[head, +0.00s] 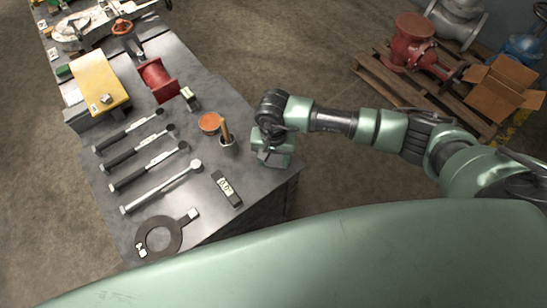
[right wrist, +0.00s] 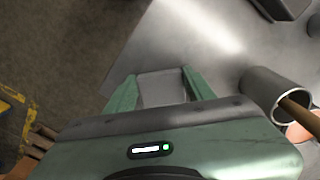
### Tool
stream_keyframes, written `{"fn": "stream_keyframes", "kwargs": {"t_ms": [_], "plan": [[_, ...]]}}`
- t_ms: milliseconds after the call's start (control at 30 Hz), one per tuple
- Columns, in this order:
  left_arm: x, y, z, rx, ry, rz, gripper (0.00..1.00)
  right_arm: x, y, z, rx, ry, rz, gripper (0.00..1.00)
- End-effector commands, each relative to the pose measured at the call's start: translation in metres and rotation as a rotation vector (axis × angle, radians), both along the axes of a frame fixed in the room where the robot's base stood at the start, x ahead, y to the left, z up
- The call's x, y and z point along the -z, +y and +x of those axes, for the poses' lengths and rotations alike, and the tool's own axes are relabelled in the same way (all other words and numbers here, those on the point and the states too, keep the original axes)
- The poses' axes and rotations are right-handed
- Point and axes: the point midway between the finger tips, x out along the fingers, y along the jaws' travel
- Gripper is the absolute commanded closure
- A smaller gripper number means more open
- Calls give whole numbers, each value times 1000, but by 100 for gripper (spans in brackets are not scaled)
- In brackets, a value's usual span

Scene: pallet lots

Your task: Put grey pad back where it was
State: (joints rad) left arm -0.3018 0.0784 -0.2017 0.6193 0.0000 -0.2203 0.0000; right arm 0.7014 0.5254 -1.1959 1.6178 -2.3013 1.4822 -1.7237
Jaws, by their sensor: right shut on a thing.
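My right gripper (head: 270,158) is over the right edge of the grey workbench (head: 265,195). In the right wrist view its two green fingers (right wrist: 160,86) stand on either side of a flat grey piece, which looks like the grey pad (right wrist: 161,92). The gripper is shut on it. The pad is close in colour to the bench top, and I cannot tell whether it touches the bench. My left gripper is not in view.
A metal cup (right wrist: 272,90) with a wooden handle stands close to the right gripper. Several wrenches (head: 162,187), a tagged dark block (head: 227,188) and a ring gasket (head: 158,238) lie on the bench. A pallet (head: 395,85) with a red valve (head: 412,45) stands at upper right.

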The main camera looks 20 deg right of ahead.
Motion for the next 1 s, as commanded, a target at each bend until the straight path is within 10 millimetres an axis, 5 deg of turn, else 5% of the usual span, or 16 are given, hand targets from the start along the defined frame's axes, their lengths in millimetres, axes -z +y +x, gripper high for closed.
{"fn": "stream_keyframes", "kwargs": {"t_ms": [233, 267, 333, 767, 1000], "plan": [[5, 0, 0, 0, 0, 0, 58, 4, 0, 0, 0, -1, 0, 84], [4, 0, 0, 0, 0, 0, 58, 3, 0, 0, 0, 0, 0, 41], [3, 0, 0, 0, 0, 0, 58, 2, 0, 0, 0, 0, 0, 25], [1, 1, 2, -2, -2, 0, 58, -5, 0, 1, 0, -2, 0, 25], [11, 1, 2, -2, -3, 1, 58, -51, -1, 2, -2, -7, 0, 25]]}}
